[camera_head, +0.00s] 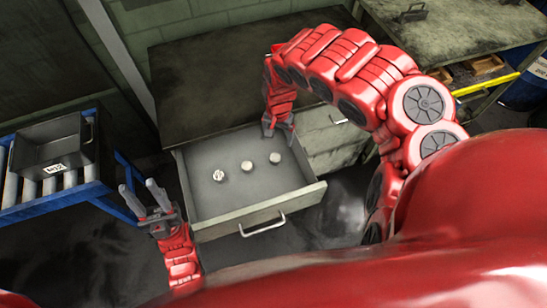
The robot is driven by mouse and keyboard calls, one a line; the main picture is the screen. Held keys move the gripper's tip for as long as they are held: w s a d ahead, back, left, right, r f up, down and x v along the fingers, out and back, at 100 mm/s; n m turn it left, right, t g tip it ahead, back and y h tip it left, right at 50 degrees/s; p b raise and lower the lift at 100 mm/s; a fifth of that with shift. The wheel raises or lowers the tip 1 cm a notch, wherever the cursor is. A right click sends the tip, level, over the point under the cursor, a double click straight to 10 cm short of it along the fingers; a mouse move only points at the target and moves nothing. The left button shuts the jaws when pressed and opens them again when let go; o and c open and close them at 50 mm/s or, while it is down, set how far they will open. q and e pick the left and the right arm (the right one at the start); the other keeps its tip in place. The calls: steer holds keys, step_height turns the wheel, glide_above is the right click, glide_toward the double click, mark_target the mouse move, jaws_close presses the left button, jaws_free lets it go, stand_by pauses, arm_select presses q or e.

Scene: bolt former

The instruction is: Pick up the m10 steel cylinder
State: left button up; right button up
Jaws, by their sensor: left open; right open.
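Three small pale round pieces lie in the open drawer (205,201): a left one (218,175) with a rougher top, a middle one (247,166) and a right one (275,158). I cannot tell from their looks which is the m10 steel cylinder. My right gripper (278,131) is open and empty over the drawer's back right part, pointing down, just behind the right piece and apart from it. My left gripper (144,191) is open and empty, fingers pointing up, left of the drawer's front corner.
The drawer's front with its handle (263,224) faces me. The dark cabinet top (210,80) lies behind it. A black bin (52,148) sits on a blue roller stand (55,207) at left. A workbench (460,35) stands at back right.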

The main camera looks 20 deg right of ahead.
step_height(320, 180, down, 8)
steer(key=shift+w+a+r+b, duration=0.1)
steer(key=shift+w+b, duration=0.05)
steer(key=shift+b, duration=0.7)
steer(key=shift+f, duration=0.7)
steer(key=shift+w+a+f+p, duration=0.1)
steer(key=shift+a+f+p, duration=0.05)
steer(key=shift+f, duration=0.85)
steer(key=shift+w+a+f+p, duration=0.1)
steer(key=shift+a+f+p, duration=0.05)
steer(key=shift+f, duration=0.8)
steer(key=shift+d+f, duration=0.1)
steer(key=shift+f, duration=0.5)
jaws_close()
